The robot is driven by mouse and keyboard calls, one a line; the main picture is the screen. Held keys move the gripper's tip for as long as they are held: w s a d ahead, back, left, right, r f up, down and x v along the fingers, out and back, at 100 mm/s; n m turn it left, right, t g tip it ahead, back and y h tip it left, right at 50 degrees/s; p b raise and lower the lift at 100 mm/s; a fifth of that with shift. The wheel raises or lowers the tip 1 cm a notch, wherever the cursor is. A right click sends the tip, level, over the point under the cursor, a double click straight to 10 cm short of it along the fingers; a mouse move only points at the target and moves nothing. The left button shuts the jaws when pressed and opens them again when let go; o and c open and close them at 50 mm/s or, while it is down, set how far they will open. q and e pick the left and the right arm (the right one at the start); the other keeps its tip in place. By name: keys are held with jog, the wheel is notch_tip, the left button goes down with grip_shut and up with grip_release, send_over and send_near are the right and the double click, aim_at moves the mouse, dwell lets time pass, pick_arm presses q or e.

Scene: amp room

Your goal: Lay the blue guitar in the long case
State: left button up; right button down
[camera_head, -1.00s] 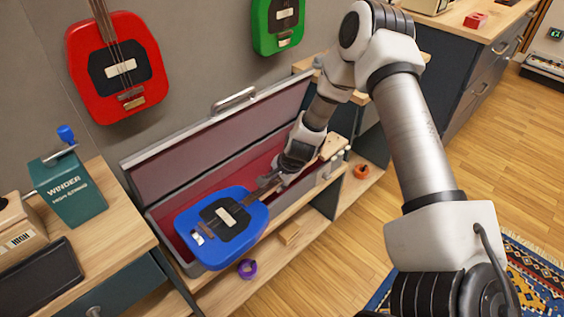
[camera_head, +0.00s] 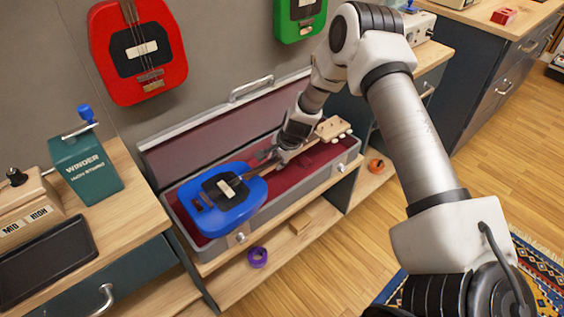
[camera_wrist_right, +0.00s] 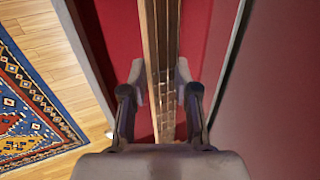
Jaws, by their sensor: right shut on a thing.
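The blue guitar (camera_head: 240,204) is over the open long case (camera_head: 347,168), its body at the left end and its headstock (camera_head: 333,128) toward the right end. The case is grey with a red lining, and its lid (camera_head: 215,145) stands open against the wall side. My right gripper (camera_head: 280,157) is shut on the guitar's neck. In the right wrist view the neck (camera_wrist_right: 161,60) runs between the two fingers (camera_wrist_right: 161,95), with red lining below. I cannot tell whether the guitar touches the case floor. My left gripper is not in view.
A red guitar (camera_head: 138,52) and a green guitar (camera_head: 299,16) hang on the wall. A green winder box (camera_head: 85,168) and a black tray (camera_head: 45,262) are on the left bench. Purple tape (camera_head: 257,257), a wooden block (camera_head: 300,222) and an orange roll (camera_head: 376,166) are on the lower shelf.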

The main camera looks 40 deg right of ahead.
jog(key=shift+w, duration=1)
jog(key=shift+w+a+f+p, duration=0.1)
jog(key=shift+w+p, duration=0.15)
jog(key=shift+w, duration=0.45)
jog(key=shift+w+a+f+p, duration=0.1)
jog(key=shift+w+p, duration=0.1)
jog(key=shift+w, duration=0.5)
jog(key=shift+f+b, duration=2.65)
jog(key=shift+f, duration=0.25)
jog(key=shift+s+f, duration=0.1)
